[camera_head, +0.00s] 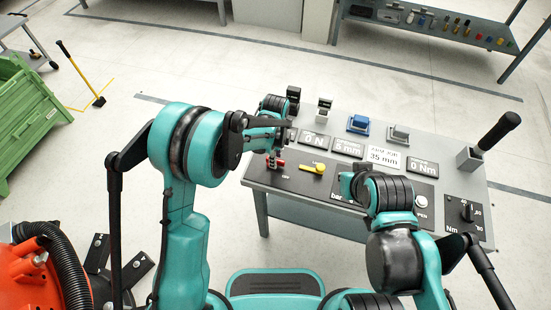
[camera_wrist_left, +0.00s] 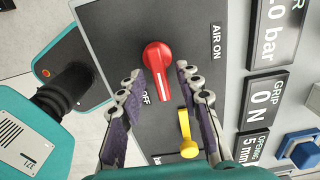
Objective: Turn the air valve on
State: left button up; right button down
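The red air valve knob (camera_wrist_left: 158,60) sits on a dark panel in the left wrist view. Its handle, with a white line, points down the picture beside the OFF label (camera_wrist_left: 146,93). The AIR ON label (camera_wrist_left: 215,42) is to its upper right. My left gripper (camera_wrist_left: 159,72) is open, with one finger on each side of the red knob; whether they touch it cannot be told. In the head view the left gripper (camera_head: 274,156) is over the panel's left end, largely hiding the knob. My right gripper (camera_head: 352,184) is over the panel's middle; its fingers are unclear.
A yellow lever (camera_wrist_left: 188,146) lies close to the left gripper's right finger; it also shows in the head view (camera_head: 318,168). Display plates (camera_head: 383,155), blue and grey blocks (camera_head: 358,123), and a black-handled lever (camera_head: 494,134) stand on the bench (camera_head: 262,188).

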pick_arm(q)
jog(key=shift+f, duration=0.15)
grip_shut()
jog(key=shift+n, duration=0.4)
jog(key=n, duration=0.3)
jog(key=shift+w+n, duration=0.3)
jog(key=n, duration=0.3)
jog(key=n+b, duration=0.1)
jog(key=shift+w+n, duration=0.3)
jog(key=n, duration=0.4)
jog(key=shift+w+a+n, duration=0.2)
jog(key=shift+a+n, duration=0.05)
jog(key=shift+n, duration=0.05)
jog(key=shift+w+a+n, duration=0.1)
jog(key=shift+a+n, duration=0.05)
jog(key=shift+n, duration=0.95)
jog(key=shift+w+a+n, duration=0.1)
jog(key=shift+n, duration=1)
